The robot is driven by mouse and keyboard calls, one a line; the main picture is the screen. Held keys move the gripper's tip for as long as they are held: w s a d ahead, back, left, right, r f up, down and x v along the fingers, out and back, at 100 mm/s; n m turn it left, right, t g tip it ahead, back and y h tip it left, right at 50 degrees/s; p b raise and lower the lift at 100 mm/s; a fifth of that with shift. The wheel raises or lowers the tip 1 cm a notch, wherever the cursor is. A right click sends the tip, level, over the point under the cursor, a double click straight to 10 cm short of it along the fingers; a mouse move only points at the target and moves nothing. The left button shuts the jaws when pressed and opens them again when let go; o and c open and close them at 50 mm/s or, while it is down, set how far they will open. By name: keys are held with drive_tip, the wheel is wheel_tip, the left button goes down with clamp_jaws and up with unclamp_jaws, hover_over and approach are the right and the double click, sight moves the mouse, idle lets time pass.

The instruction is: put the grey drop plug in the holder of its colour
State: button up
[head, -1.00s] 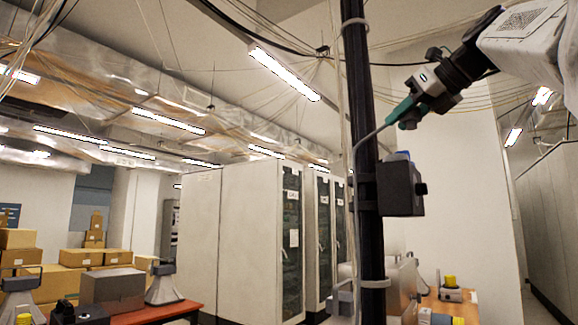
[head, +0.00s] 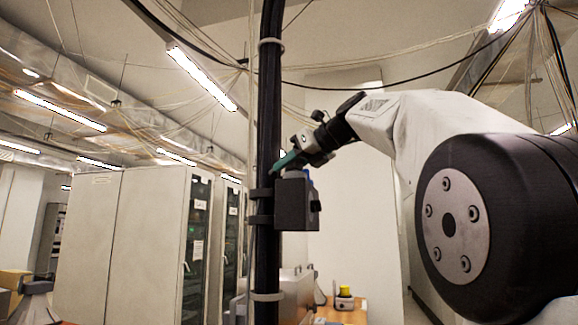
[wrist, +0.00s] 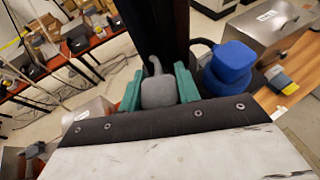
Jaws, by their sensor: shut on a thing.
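My gripper (wrist: 160,90) has its teal fingers shut on the grey drop plug (wrist: 158,93), with the plug's curved stub pointing away from me toward the dark pole. In the head view my gripper (head: 287,163) is at the pole, just above and left of a dark box (head: 296,203) fixed to it; the plug is hidden there. A blue block (wrist: 231,62) sits just right of the fingers in the wrist view, apart from the plug; a sliver of blue (head: 310,178) shows above the dark box. I cannot make out a grey holder for certain.
The black pole (head: 268,120) stands upright with cables and a pale clamp (head: 268,297). Tall white cabinets (head: 150,240) stand behind at left. A wooden table (head: 345,314) bears a yellow-topped device (head: 344,298). A metal case (wrist: 268,35) is right of the blue block.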

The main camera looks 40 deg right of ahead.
drive_tip(key=shift+f, duration=0.1)
drive_tip(key=shift+f, duration=0.15)
drive_tip(key=o, duration=1)
drive_tip(key=shift+r, duration=0.25)
drive_tip(key=v, duration=1.2)
drive_tip(key=shift+r, duration=0.1)
